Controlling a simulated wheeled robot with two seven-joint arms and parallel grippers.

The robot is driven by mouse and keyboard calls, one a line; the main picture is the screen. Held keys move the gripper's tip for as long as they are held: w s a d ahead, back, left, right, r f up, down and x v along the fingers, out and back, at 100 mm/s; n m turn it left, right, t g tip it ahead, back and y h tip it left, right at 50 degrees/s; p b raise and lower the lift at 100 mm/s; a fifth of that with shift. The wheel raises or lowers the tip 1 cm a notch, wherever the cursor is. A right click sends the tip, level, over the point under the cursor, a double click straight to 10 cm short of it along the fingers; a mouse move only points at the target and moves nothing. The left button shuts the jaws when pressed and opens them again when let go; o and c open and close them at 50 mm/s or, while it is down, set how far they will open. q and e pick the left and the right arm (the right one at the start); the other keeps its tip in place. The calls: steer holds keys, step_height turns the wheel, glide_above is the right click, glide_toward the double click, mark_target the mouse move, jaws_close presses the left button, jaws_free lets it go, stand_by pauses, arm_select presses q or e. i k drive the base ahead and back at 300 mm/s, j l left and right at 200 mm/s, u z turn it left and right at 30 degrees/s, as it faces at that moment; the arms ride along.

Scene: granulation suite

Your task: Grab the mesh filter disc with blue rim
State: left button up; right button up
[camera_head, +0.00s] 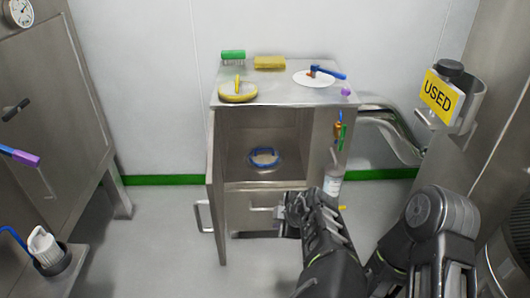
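The mesh filter disc with a blue rim (264,158) lies flat inside the open upper compartment of the steel cabinet (235,122). Its pale mesh centre shows inside the blue ring. Another dark part of my arms shows at the lower right, but no right gripper can be made out.
The cabinet door (215,190) stands open on the left. On top are a green brush (233,55), a yellow sponge (269,62), a yellow-handled scrubber (238,93) and a white disc (314,78) under a blue-handled tool. A bottle (333,182) is at the cabinet's right side.

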mark_target(264, 157)
steer(key=i+l, duration=0.1)
steer(key=i, duration=0.55)
steer(key=i+l, duration=0.1)
steer(key=i, duration=0.5)
